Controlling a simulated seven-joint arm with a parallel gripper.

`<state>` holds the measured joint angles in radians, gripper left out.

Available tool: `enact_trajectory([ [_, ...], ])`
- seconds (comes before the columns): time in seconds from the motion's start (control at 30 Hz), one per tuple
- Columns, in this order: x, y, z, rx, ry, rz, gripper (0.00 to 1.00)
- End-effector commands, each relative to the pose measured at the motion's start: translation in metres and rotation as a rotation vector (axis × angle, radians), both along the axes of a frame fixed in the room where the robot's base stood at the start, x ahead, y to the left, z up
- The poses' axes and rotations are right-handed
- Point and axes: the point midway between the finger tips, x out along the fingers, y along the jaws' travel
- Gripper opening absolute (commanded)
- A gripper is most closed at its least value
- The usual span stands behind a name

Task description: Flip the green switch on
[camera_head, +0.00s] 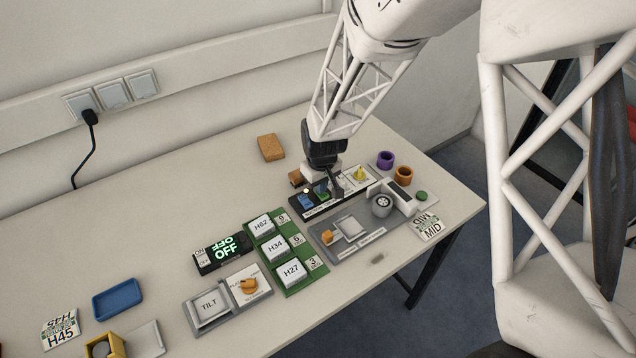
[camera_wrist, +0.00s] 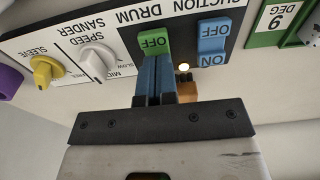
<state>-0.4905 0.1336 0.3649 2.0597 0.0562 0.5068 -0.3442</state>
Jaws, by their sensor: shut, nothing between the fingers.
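The green switch (camera_wrist: 154,38) sits on a panel marked SUCTION and DRUM in the wrist view, with its OFF lettering showing upside down. In the head view the green switch (camera_head: 322,191) is partly hidden beside my gripper (camera_head: 334,192). My gripper (camera_wrist: 154,70) is shut and empty, its blue fingertips right at the lower part of the green switch. I cannot tell whether they touch it. The fingers hide the switch's near end. A blue switch (camera_wrist: 212,38) is beside it, marked OFF and ON. A small lit lamp (camera_wrist: 184,67) shows near the switches.
A white speed knob (camera_wrist: 97,60) and yellow sleeve knob (camera_wrist: 46,72) are on the same panel's other side. A wooden block (camera_head: 270,148) lies behind. Purple (camera_head: 386,160) and orange rings (camera_head: 403,176) stand right. A green-backed button board (camera_head: 284,257) is in front.

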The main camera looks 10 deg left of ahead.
Motion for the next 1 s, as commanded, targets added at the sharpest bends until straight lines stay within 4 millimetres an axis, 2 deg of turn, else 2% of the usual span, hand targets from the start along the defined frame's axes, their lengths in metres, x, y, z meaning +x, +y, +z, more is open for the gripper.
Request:
enact_trajectory([
  [0.67,-0.004,-0.004,0.002,0.0,0.0,0.0,0.0],
  [1.0,-0.006,-0.006,0.023,0.001,-0.001,0.0,0.0],
])
